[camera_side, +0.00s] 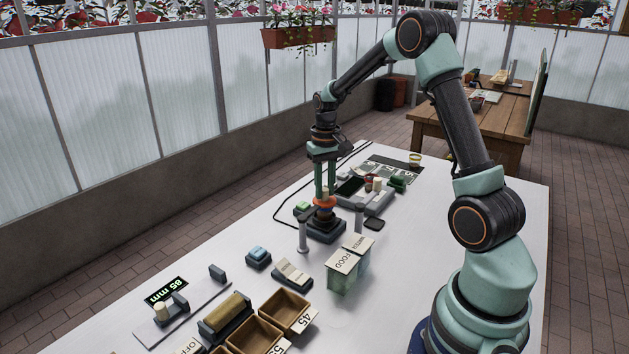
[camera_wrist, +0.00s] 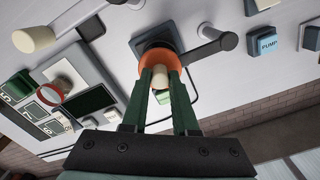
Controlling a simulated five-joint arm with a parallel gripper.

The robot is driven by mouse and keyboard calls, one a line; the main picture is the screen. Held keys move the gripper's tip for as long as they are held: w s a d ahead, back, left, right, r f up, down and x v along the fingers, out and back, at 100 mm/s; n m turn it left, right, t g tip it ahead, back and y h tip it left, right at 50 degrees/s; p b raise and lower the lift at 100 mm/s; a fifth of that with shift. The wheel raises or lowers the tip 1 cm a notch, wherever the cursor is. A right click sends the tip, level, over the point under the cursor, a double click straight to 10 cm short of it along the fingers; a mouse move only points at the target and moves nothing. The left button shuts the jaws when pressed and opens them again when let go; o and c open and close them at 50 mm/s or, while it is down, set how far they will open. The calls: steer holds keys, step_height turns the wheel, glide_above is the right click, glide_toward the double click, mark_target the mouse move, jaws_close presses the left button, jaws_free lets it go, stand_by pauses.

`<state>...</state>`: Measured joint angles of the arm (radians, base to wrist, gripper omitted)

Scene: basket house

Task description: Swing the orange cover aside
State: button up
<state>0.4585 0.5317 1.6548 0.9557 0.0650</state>
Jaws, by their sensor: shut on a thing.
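The orange cover (camera_side: 324,203) sits low over a dark square base on the white table in the side view. It also shows in the wrist view (camera_wrist: 149,65), where a dark link (camera_wrist: 203,51) runs from beside it to a grey post (camera_wrist: 228,41). A cream knob (camera_wrist: 160,78) stands up from the cover. My gripper (camera_side: 325,192) points straight down, its two green fingers closed on either side of the knob. The fingers hide part of the cover and knob. What lies under the cover is hidden.
Grey posts (camera_side: 303,234) stand close by the cover. A grey panel (camera_side: 370,199) with small parts is behind it. Bare table lies right of the cartons.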

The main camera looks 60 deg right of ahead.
steer(key=shift+w+a, duration=0.25)
steer(key=shift+w, duration=0.75)
steer(key=shift+w+a, duration=0.2)
steer(key=shift+w, duration=0.75)
steer(key=shift+w+a, duration=0.6)
steer(key=shift+w, duration=0.2)
steer(key=shift+w+a, duration=0.55)
steer(key=shift+w, duration=0.25)
steer(key=shift+a, duration=0.1)
steer(key=shift+w+a, duration=0.5)
steer(key=shift+a, duration=0.35)
steer(key=shift+w+a, duration=0.45)
steer(key=shift+a, duration=0.35)
